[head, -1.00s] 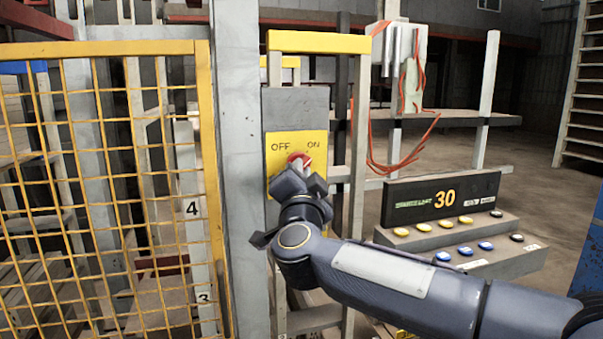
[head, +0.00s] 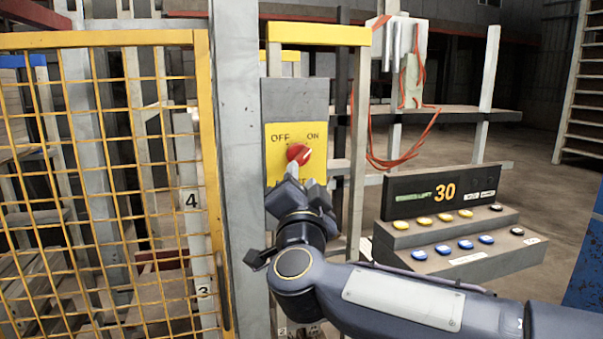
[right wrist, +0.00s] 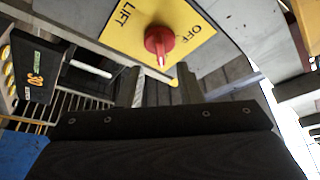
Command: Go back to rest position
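A red rotary knob (head: 299,153) sits on a yellow switch plate (head: 282,181) marked OFF and ON, on a grey post box. In the right wrist view the knob (right wrist: 159,40) shows whole and uncovered, with a white mark on it. My right gripper (head: 297,186) is just below the knob in the head view, apart from it. In the right wrist view its two dark fingers (right wrist: 160,84) stand apart with nothing between them. My left gripper is out of view.
A yellow mesh fence (head: 110,180) stands at the left beside a grey post (head: 237,150). A button console (head: 460,240) with a display reading 30 is at the right, behind my right arm. Orange cables (head: 400,158) hang behind. Open floor lies at the back right.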

